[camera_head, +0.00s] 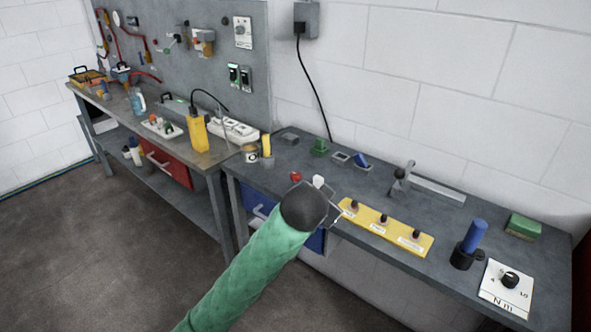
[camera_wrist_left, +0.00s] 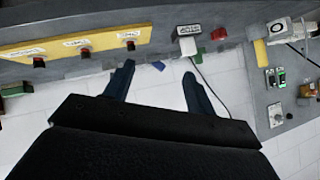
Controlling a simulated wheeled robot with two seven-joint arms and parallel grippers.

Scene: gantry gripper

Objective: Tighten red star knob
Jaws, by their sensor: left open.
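A small red knob (camera_head: 296,176) sits near the front edge of the right grey bench, just behind my left gripper in the head view. A small red piece, likely the same knob (camera_wrist_left: 218,33), shows near the upper middle of the left wrist view. Its star shape is too small to make out. My left gripper (camera_head: 332,208) hangs over the bench's front edge, between the red knob and the yellow plate. Its two dark fingers (camera_wrist_left: 160,84) are apart, with nothing between them in the wrist view. My right gripper is not in view.
A yellow plate (camera_head: 398,231) with three labelled knobs lies right of my left gripper. A white block (camera_head: 318,181) stands beside the red knob. A blue-handled tool stands in a black holder (camera_head: 461,257). A white dial plate (camera_head: 506,288) lies at the right end.

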